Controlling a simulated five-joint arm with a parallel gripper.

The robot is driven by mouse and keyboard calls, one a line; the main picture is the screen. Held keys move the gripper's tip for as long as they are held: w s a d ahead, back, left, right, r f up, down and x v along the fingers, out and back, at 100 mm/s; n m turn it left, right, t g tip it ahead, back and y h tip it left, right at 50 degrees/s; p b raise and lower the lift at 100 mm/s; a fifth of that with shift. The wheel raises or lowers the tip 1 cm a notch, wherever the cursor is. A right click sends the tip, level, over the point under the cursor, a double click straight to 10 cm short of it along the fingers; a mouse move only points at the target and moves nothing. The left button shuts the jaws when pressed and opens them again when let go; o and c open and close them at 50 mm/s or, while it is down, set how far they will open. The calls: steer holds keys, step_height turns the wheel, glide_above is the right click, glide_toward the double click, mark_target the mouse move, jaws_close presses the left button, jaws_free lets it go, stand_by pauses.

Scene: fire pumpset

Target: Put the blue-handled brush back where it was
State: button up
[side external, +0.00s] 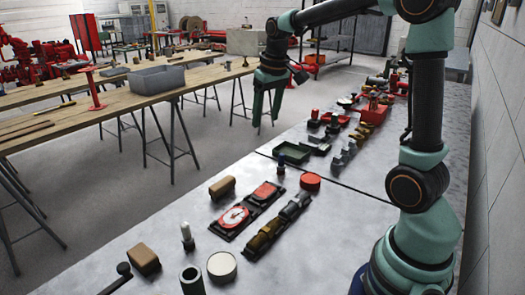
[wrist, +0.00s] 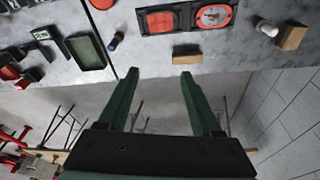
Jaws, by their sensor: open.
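My gripper (side external: 268,108) hangs above and near the bench's aisle-side edge. In the wrist view its two green fingers (wrist: 159,75) are spread, with nothing between them. A small dark blue upright item (side external: 281,165) stands on the grey bench near the seam. It also shows in the wrist view (wrist: 115,41), left of and beyond the fingertips. It is too small for me to tell whether it is the blue-handled brush. I cannot make out a blue-handled brush for certain anywhere else.
The grey bench (side external: 330,200) holds a brown block (side external: 222,187), a round gauge (side external: 234,216), a red disc (side external: 310,181), a green tray (side external: 290,150) and several fittings. A wooden table (side external: 120,95) with a grey bin (side external: 157,80) stands across the aisle.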

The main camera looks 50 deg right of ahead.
steer(key=s+a+n+t, duration=0.2)
steer(key=s+a+t, duration=0.1)
steer(key=s+a, duration=1)
steer(key=shift+n+y, duration=0.3)
steer(key=shift+y, duration=0.1)
steer(key=shift+r, duration=0.1)
stand_by(0.4)
